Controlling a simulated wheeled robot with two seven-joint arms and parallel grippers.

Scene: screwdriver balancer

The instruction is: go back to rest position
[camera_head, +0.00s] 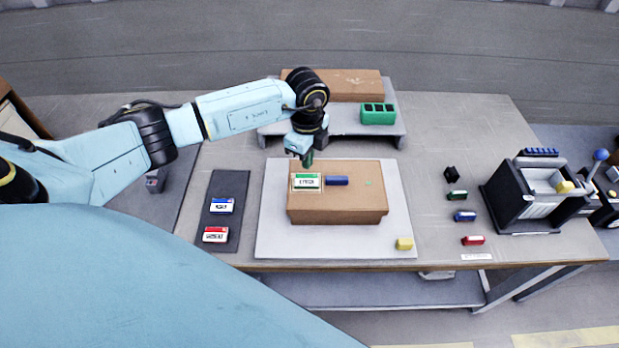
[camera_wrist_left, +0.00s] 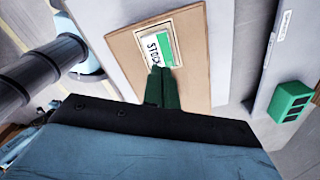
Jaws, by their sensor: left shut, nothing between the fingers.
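My left gripper (camera_head: 306,160) is shut and empty. Its dark green fingertips point down just above the far left part of a brown cardboard box (camera_head: 340,207). In the left wrist view, the shut fingertips (camera_wrist_left: 162,75) lie close to a white and green label block (camera_wrist_left: 157,48) in a frame on the box. That label block (camera_head: 307,181) also shows in the head view, just below the fingertips. Whether the fingers touch it I cannot tell. My right gripper is not in view.
The box stands on a pale mat (camera_head: 272,235) with a yellow block (camera_head: 404,243). A dark tray (camera_head: 224,185) holds blue and red label blocks. A raised shelf (camera_head: 390,138) bears a green holder (camera_head: 378,113). Small blocks and a lever machine (camera_head: 530,200) stand right.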

